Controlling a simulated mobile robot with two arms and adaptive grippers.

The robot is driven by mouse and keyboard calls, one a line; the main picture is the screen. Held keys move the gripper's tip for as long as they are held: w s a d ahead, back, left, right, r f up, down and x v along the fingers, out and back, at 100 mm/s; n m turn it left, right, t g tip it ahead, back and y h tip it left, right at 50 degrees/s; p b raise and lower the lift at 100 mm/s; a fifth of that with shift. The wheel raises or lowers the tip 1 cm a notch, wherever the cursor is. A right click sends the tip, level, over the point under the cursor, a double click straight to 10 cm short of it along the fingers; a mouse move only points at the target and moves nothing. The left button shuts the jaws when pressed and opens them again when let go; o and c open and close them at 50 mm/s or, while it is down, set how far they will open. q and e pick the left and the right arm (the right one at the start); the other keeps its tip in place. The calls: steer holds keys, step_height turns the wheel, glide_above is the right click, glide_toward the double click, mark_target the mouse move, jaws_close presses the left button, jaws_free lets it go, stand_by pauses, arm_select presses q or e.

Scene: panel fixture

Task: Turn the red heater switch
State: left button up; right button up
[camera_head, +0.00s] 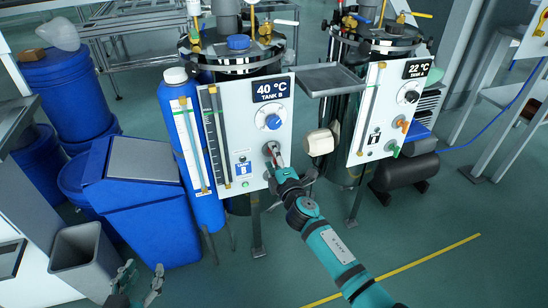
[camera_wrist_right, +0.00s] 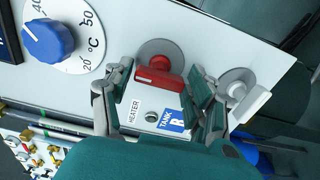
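The red heater switch (camera_wrist_right: 160,74) is a red handle on a round grey base on the white Tank B panel (camera_wrist_right: 215,45). A "HEATER" label (camera_wrist_right: 134,112) is beside it. In the head view the switch (camera_head: 271,149) is partly hidden by my right gripper (camera_head: 279,170). In the wrist view my right gripper (camera_wrist_right: 160,85) is open, with one finger to each side of the red handle; I cannot tell whether they touch it. My left gripper (camera_head: 141,283) is open and empty at the lower left, away from the panel.
A blue temperature dial (camera_head: 273,121) is above the switch. A grey-white knob (camera_wrist_right: 237,88) is to its right in the wrist view. The Tank A panel (camera_head: 372,128) stands to the right. A blue bin (camera_head: 150,215) and grey bin (camera_head: 88,262) stand at left. Floor is open at lower right.

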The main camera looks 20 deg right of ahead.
steer(key=shift+o, duration=0.8)
steer(key=s, duration=1.2)
steer(key=shift+d, duration=0.2)
